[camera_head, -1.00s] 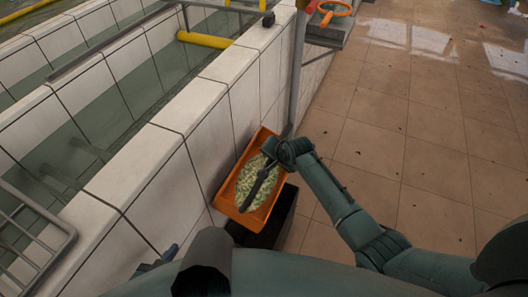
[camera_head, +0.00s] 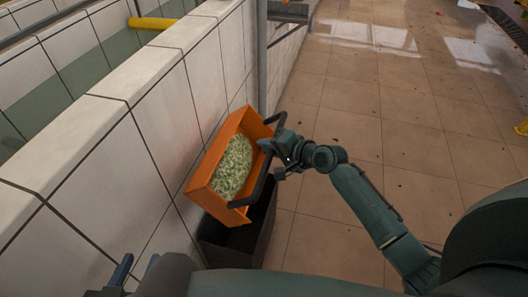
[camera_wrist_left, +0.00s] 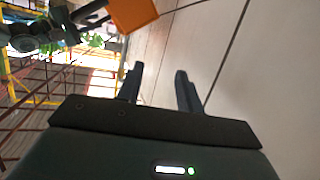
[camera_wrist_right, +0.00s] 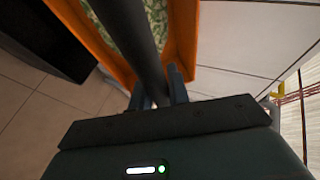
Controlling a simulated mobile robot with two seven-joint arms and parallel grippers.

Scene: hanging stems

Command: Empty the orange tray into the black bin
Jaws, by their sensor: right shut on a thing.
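The orange tray (camera_head: 204,181) holds a heap of pale green and white bits (camera_head: 235,168). It hangs beside the tiled wall, over the black bin (camera_head: 222,243), and looks tilted toward the right. My right gripper (camera_head: 268,147) is shut on the tray's dark handle bar (camera_head: 257,188); the right wrist view shows the bar (camera_wrist_right: 133,35) between the fingers (camera_wrist_right: 158,88). The bin stands on the floor below, partly hidden by the tray. My left gripper (camera_wrist_left: 160,78) is open and empty; its tip shows low at the left of the head view (camera_head: 120,273).
The white tiled wall (camera_head: 130,120) runs close along the left of tray and bin, with water tanks behind it. A grey post (camera_head: 261,60) stands just beyond the tray. The tiled floor (camera_head: 350,100) to the right is open.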

